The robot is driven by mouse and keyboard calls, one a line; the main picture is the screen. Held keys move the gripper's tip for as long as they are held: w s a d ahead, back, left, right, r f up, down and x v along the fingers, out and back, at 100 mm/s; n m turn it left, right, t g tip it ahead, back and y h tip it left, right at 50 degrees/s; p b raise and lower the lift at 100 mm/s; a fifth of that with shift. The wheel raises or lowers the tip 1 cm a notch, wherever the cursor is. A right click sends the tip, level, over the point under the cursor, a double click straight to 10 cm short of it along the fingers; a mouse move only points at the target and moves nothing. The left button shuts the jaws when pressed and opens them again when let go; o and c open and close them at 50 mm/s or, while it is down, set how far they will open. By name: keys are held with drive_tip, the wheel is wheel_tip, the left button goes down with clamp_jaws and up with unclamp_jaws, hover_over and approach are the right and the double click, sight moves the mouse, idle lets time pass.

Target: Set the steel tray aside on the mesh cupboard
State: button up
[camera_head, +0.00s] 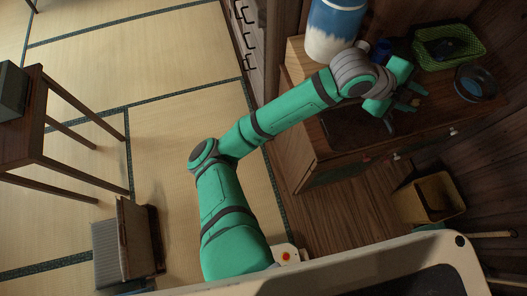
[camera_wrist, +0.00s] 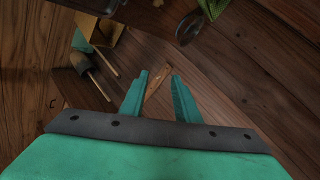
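My gripper (camera_head: 408,103) is over the top of a low wooden cabinet (camera_head: 325,150), at its right part. In the wrist view its two fingers (camera_wrist: 159,97) stand apart with a gap between them, and nothing is clearly held. A small tan piece shows beyond the gap; I cannot tell what it is. A round, shiny, grey-rimmed dish (camera_head: 459,86) lies right of my gripper; it also shows in the wrist view (camera_wrist: 181,37). I cannot tell whether it is the steel tray. I see no clear mesh on the cabinet.
A green basket (camera_head: 480,48) with a dark thing in it and a blue-and-white jar (camera_head: 334,30) stand at the back. A wooden table (camera_head: 40,110) stands left. Open tatami (camera_head: 170,120) lies between.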

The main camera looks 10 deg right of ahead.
drive_tip(key=w+a+r+n+t+h, duration=0.2)
drive_tip(key=w+r+n+t+h, duration=0.5)
drive_tip(key=n, duration=0.5)
drive_tip(key=w+a+f+n+t+y, duration=0.2)
drive_tip(key=a+f+n+t+y, duration=0.6)
drive_tip(key=a+n, duration=0.55)
drive_tip(key=s+a+f+n+t+y, duration=0.1)
drive_tip(key=s+a+f+n+y, duration=0.3)
drive_tip(key=a+f, duration=0.35)
drive_tip(key=s+a+f+n+t+y, duration=0.1)
drive_tip(key=s+a+f+y, duration=0.2)
drive_tip(key=s+a+f, duration=0.45)
drive_tip(key=s+a+g+y, duration=0.1)
drive_tip(key=s+a+y, duration=0.2)
drive_tip(key=s+a, duration=1.1)
drive_tip(key=shift+s+f+y, duration=0.3)
drive_tip(key=shift+s, duration=0.1)
drive_tip(key=shift+w, duration=0.1)
